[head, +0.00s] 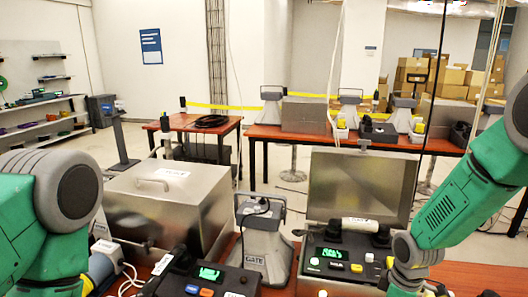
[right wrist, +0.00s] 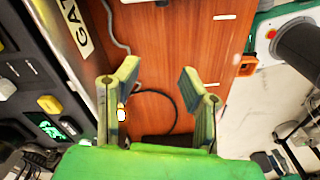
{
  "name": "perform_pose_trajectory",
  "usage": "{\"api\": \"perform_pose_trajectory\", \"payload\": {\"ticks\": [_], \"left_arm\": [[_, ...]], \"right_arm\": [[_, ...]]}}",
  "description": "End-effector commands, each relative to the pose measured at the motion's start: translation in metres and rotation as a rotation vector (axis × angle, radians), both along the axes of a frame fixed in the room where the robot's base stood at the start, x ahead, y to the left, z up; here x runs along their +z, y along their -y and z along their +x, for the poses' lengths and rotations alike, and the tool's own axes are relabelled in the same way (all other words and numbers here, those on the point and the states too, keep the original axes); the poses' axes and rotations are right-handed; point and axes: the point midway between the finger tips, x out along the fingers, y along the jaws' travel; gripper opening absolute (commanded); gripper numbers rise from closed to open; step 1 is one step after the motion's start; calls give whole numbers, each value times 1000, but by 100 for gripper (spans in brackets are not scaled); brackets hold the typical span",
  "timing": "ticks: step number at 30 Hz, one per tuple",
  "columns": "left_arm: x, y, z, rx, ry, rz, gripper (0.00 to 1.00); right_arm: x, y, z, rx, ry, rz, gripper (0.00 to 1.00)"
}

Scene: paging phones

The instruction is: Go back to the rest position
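My right gripper (right wrist: 160,80) is open in the right wrist view. Nothing is between its fingers, and brown table top and a dark cable show beyond them. In the head view my right arm (head: 455,205) reaches down from the upper right to beside the open phone case, and its fingers are not visible there. My left arm (head: 60,200) is at the lower left, and its gripper is out of view. A phone unit with a green screen (head: 332,254) sits in the open case (head: 362,185), a handset (head: 360,225) lying across its top. Another phone unit (head: 209,273) is at the bottom centre.
A closed metal case (head: 165,210) and a grey GATE device (head: 260,240) stand on the near table. A far table (head: 300,137) holds more devices. Bare table (right wrist: 175,30) shows below the right gripper. Shelves (head: 45,105) line the left wall.

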Motion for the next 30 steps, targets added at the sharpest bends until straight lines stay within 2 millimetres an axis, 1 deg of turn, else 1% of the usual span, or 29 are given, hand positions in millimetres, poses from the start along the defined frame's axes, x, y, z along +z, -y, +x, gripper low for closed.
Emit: {"api": "perform_pose_trajectory", "payload": {"ticks": [1, 2, 5, 6, 8, 9, 12, 14, 15, 18, 19, 21, 24, 27, 30], "left_arm": [[0, 0, 0, 0, -1, 0, 40], [0, 0, 0, 0, -1, 0, 40], [0, 0, 0, 0, -1, 0, 40], [0, 0, 0, 0, -1, 0, 40], [0, 0, 0, 0, -1, 0, 40], [0, 0, 0, 0, -1, 0, 40], [0, 0, 0, 0, -1, 0, 40], [0, 0, 0, 0, -1, 0, 40], [0, 0, 0, 0, -1, 0, 40], [0, 0, 0, 0, -1, 0, 40], [0, 0, 0, 0, -1, 0, 40], [-18, 0, 0, 0, 0, 0, 40], [-31, 0, -1, 0, -2, 0, 40], [-39, 0, -1, 0, -2, 0, 40], [-40, 0, -1, 0, -1, 0, 40]], "right_arm": [[-15, -5, -18, -43, -13, 4, 36], [-24, -8, -28, -77, -15, 8, 36], [-54, -17, -72, -219, -25, 18, 36], [-66, -20, -95, -292, -30, 20, 36], [-81, -22, -133, -412, -35, 19, 36], [-89, -23, -159, -495, -35, 16, 36], [-96, -22, -212, -677, -26, 6, 36], [-96, -19, -239, -771, -21, -3, 36], [-95, -17, -256, -826, -16, -9, 36], [-88, -11, -291, -952, 1, -25, 36], [-85, -9, -300, -984, 7, -29, 36], [-105, -10, -292, -984, 15, -20, 36], [-118, -10, -291, -982, 15, -19, 36], [-125, -10, -291, -981, 15, -19, 36], [-126, -10, -291, -980, 15, -19, 36]]}}
